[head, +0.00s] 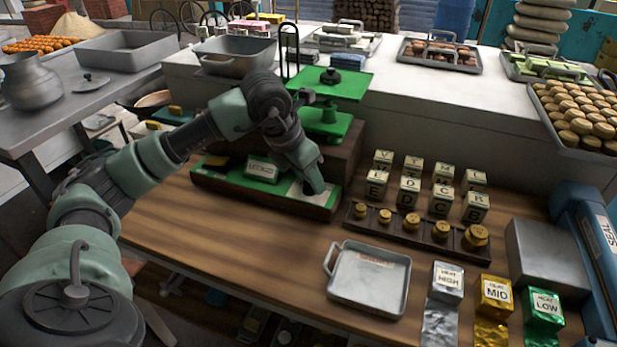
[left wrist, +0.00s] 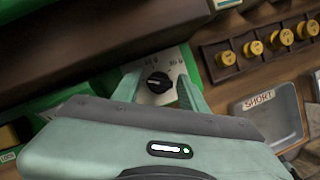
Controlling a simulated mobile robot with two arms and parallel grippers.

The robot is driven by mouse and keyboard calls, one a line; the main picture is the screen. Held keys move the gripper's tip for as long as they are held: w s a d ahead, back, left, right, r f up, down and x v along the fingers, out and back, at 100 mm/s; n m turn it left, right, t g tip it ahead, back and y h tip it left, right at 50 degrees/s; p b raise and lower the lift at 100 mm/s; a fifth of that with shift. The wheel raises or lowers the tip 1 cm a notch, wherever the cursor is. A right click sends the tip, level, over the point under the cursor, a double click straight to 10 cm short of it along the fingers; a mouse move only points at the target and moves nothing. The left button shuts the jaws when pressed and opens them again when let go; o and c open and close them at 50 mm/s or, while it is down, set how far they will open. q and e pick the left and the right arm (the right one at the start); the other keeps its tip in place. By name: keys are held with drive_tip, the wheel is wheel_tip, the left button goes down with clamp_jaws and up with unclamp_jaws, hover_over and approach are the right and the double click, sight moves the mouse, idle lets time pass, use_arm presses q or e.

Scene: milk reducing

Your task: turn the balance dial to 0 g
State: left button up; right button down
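My left gripper (left wrist: 158,92) is open, one finger on each side of the dial, with gaps between the fingers and the knob. In the head view the left gripper (head: 313,186) is over the pale plate and hides the dial. My right gripper is not in view.
To the right are a rack of brass weights (head: 411,223) and several lettered blocks (head: 410,190). A metal tray (head: 340,290) lies in front. The table's left front is clear.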

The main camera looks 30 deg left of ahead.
use_arm(q)
drive_tip(key=v, duration=0.7)
drive_tip(key=shift+r+b, duration=0.35)
drive_tip(key=shift+b, duration=0.05)
drive_tip(key=shift+s, duration=0.15)
